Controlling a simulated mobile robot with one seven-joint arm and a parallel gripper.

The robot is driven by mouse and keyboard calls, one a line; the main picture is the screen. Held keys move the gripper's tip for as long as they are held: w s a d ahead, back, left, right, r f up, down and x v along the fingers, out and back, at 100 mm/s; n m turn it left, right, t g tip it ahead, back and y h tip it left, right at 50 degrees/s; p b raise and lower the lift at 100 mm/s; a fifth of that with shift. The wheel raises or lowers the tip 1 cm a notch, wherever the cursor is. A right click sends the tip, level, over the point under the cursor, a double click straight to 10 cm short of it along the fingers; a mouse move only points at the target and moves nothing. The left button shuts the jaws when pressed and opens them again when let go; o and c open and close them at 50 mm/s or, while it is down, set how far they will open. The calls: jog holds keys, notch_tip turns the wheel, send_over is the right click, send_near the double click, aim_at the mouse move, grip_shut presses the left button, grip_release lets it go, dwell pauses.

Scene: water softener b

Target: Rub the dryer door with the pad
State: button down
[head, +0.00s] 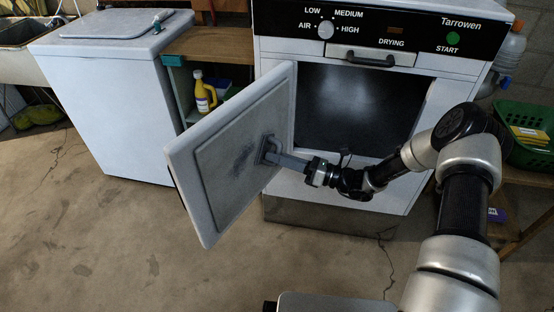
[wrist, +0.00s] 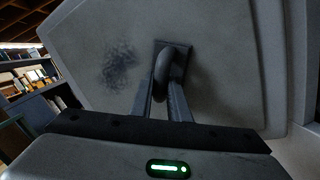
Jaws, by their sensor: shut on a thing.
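The dryer door (head: 212,170) hangs open to the left, its light grey inner face turned toward my arm. A dark smudge (head: 241,161) marks that face; it also shows in the wrist view (wrist: 121,66), left of the pad. My gripper (head: 276,157) is shut on the curved handle of the dark pad (head: 265,146). In the wrist view the fingers (wrist: 163,85) close around the handle, and the pad's plate (wrist: 184,55) lies flat at the door face, seemingly touching it. The pad is beside the smudge, toward the door's hinge side. The pad's rubbing side is hidden.
The dryer body (head: 350,180) stands behind my arm, its dark drum opening (head: 355,105) uncovered. A white washer (head: 105,110) and a shelf with a yellow bottle (head: 204,95) stand left. A green basket (head: 525,145) is at right. The floor below the door is clear.

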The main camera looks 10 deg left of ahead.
aim_at(264, 143)
jog(key=shift+r+p, duration=0.3)
jog(key=shift+r, duration=0.45)
jog(key=shift+s+a+r+p, duration=0.55)
jog(key=shift+s+a+p, duration=1.45)
jog(key=shift+s, duration=1.65)
jog(key=shift+s+a+r+p, duration=0.55)
jog(key=shift+s+a+p, duration=1.45)
jog(key=shift+s, duration=1.6)
jog(key=shift+w+d+r+b, duration=0.1)
jog(key=shift+w+d+b, duration=0.95)
jog(key=shift+w, duration=1.4)
jog(key=shift+w+d+f+b, duration=0.1)
jog(key=shift+w+d+b, duration=0.6)
jog(key=shift+w+d, duration=1.25)
jog(key=shift+w+d+r+b, duration=0.1)
jog(key=shift+w+d+b, duration=0.7)
jog(key=shift+w, duration=2.15)
jog(key=s+p+v, duration=0.1)
jog(key=v, duration=0.5)
jog(key=shift+a+r, duration=0.15)
jog(key=shift+r, duration=0.1)
